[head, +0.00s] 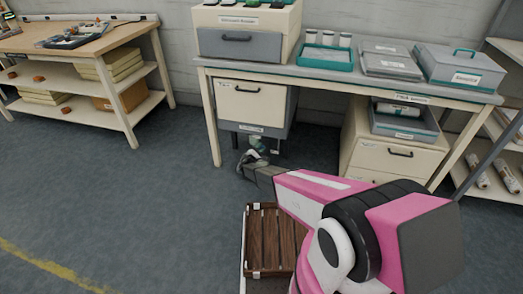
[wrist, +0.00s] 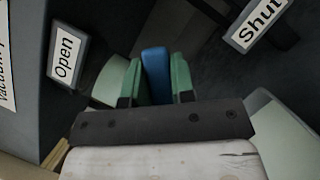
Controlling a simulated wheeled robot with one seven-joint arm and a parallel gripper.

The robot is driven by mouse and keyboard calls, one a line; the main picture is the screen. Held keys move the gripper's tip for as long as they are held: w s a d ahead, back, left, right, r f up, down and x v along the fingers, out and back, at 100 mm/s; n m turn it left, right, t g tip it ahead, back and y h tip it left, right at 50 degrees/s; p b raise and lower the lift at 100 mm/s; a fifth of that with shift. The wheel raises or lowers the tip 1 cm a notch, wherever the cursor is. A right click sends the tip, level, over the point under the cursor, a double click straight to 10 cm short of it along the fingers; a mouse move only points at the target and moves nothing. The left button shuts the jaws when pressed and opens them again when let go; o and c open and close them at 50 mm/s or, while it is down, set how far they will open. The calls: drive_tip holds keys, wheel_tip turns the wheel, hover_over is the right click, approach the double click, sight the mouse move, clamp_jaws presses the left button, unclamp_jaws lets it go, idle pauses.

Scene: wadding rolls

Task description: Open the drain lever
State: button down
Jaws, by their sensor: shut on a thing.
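The drain lever shows in the wrist view as a blue handle (wrist: 154,62) between my gripper's two green fingers. My gripper (wrist: 157,80) is shut on this handle. An "Open" label (wrist: 66,56) is on the left and a "Shut" label (wrist: 258,24) is at the upper right; the lever stands between them. In the head view my gripper (head: 253,159) reaches in low under the workbench, just below the cream and grey unit (head: 252,104). The lever is too small and covered to make out there, and its pivot is hidden.
The workbench (head: 330,78) stands over the reach, with a leg (head: 211,125) left of my gripper. A cream drawer cabinet (head: 392,152) is to the right. A wooden slatted crate (head: 270,240) is near my arm. The floor on the left is clear.

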drive_tip(key=shift+a+r+n, duration=0.1)
drive_tip(key=shift+a+n, duration=0.05)
drive_tip(key=shift+n, duration=0.15)
drive_tip(key=c, duration=1)
unclamp_jaws()
drive_tip(key=shift+o, duration=0.2)
